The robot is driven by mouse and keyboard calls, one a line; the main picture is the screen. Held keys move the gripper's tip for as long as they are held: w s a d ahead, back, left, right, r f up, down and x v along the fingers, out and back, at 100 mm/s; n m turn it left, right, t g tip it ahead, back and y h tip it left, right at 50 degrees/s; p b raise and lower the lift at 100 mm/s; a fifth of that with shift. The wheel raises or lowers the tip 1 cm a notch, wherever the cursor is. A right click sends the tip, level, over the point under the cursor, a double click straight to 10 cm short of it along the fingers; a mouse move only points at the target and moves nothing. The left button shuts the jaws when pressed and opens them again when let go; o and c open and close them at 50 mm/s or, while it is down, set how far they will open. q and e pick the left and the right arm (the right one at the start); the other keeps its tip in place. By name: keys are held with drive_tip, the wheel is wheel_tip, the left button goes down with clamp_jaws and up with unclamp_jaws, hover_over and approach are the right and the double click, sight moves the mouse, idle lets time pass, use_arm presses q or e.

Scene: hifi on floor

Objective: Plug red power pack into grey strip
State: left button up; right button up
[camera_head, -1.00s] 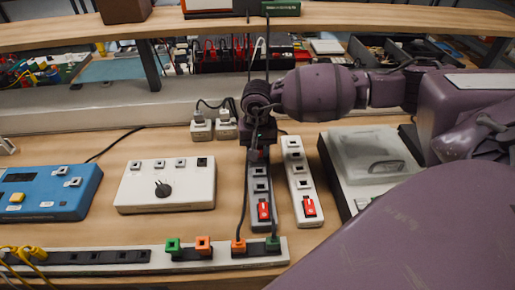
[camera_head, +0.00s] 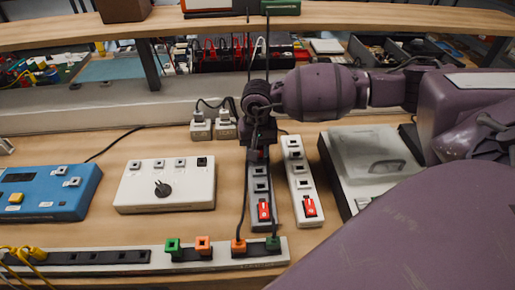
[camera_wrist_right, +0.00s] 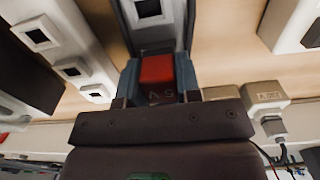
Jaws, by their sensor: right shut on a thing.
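The grey strip (camera_head: 260,215) lies on the bench with a red rocker switch near its front end; it also shows in the right wrist view (camera_wrist_right: 157,38). The red power pack (camera_wrist_right: 158,72) is between the fingers of my right gripper (camera_wrist_right: 158,88), which is shut on it. In the head view my right gripper (camera_head: 260,150) is at the far end of the grey strip and hides the pack. In the wrist view the pack covers part of the strip's end; I cannot tell whether it is seated in a socket. My left gripper is not in view.
A white strip (camera_head: 298,165) lies just right of the grey one. A white box with a knob (camera_head: 165,197) and a blue box (camera_head: 40,200) stand left. Two grey adapters (camera_head: 213,130) sit behind. A long strip (camera_head: 150,268) with plugs and cables runs along the front.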

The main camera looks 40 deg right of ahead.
idle(0.8)
idle(0.4)
drive_tip(key=shift+f, duration=0.1)
idle(0.6)
drive_tip(key=o, duration=0.9)
drive_tip(key=shift+o, duration=0.2)
